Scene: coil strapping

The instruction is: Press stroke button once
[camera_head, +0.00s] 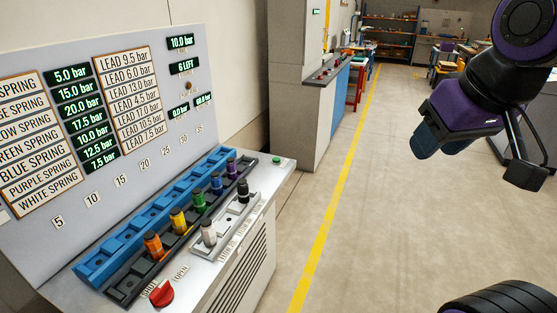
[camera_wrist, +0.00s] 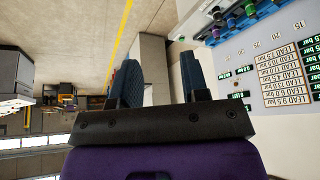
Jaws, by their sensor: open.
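A small green button (camera_head: 277,160) sits at the far right end of the sloped console top (camera_head: 268,182). No readable label marks it as the stroke button. A small brown round knob or lamp (camera_head: 188,87) is on the upright panel, under the "6 LEFT" display (camera_head: 184,66). My gripper (camera_head: 430,143) hangs in the air at the right, well apart from the console. In the wrist view its two dark blue fingers (camera_wrist: 161,82) stand apart with nothing between them.
Colored plugs stand in a dark rail (camera_head: 122,290) beside a blue rail (camera_head: 98,268). White and black plugs stand in a grey tray (camera_head: 222,229). A red knob (camera_head: 161,293) is at the near edge. Open floor (camera_head: 375,220) lies between console and arm.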

